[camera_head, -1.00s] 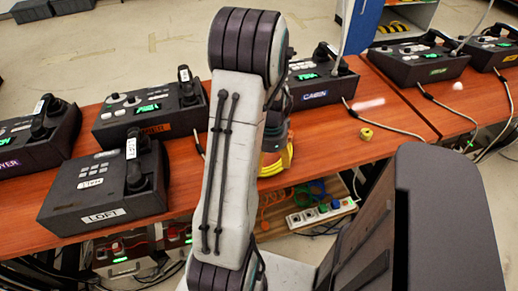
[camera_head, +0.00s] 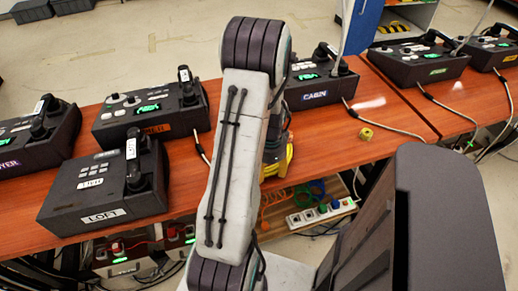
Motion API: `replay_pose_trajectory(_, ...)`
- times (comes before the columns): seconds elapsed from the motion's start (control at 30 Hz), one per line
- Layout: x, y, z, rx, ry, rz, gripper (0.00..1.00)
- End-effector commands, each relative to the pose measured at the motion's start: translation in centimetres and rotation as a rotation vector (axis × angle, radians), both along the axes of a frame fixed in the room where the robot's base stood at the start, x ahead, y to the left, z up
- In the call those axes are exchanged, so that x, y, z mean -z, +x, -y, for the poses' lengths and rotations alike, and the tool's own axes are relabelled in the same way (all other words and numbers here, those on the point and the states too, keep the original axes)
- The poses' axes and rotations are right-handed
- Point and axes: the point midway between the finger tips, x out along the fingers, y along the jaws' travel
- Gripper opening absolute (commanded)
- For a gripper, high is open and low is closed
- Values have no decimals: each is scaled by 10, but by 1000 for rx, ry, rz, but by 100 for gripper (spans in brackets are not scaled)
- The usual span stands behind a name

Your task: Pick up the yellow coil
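The yellow coil (camera_head: 288,158) shows beside my arm, near the front edge of the orange-brown table. My forearm hides much of it. The wrist end of my arm comes down right over the coil, and the two look close or touching. My gripper's fingers are hidden behind the forearm and coil, so I cannot tell whether they are open or shut on it.
A small yellow roll (camera_head: 366,134) lies on the table to the right. Dark phone consoles, including CABIN (camera_head: 318,90) and LOFT (camera_head: 110,190), stand around. Cables trail over the table's right side. A power strip (camera_head: 322,213) and coloured cords sit below the edge.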

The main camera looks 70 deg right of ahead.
Motion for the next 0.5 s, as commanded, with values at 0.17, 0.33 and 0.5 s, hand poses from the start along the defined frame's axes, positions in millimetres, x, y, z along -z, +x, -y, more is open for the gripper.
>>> replay_pose_trajectory(0.17,0,0,0,0,0,0,36)
replay_pose_trajectory(0.33,0,0,0,0,0,0,21)
replay_pose_trajectory(0.5,0,0,0,0,0,0,6)
